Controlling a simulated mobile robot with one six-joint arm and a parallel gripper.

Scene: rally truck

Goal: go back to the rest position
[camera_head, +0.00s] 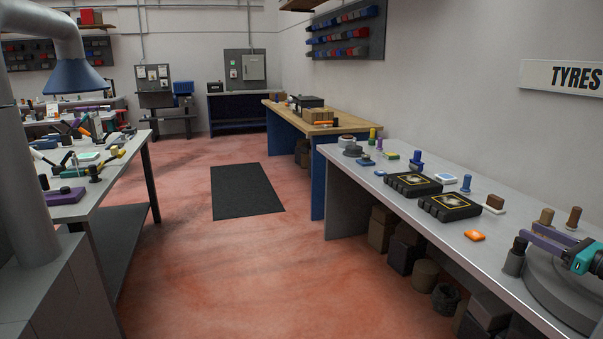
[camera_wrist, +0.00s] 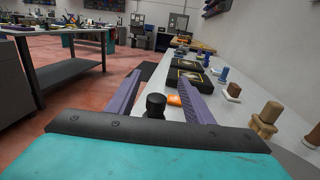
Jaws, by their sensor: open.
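My gripper (camera_head: 526,229) is at the right edge of the head view, above the near end of the grey bench (camera_head: 390,200). Its two purple fingers are apart, and I see nothing held between them. In the wrist view my gripper (camera_wrist: 161,70) points along the bench, with the teal body at the bottom. A dark round-topped peg (camera_wrist: 155,105) shows between the fingers in that view. In the head view this dark peg (camera_head: 515,257) stands just left of and below the fingers; I cannot tell whether they touch.
Brown pegs (camera_head: 573,218) stand behind the gripper. A cluttered table (camera_head: 80,180) is at left. The red floor between is open, with a dark mat (camera_head: 246,190).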

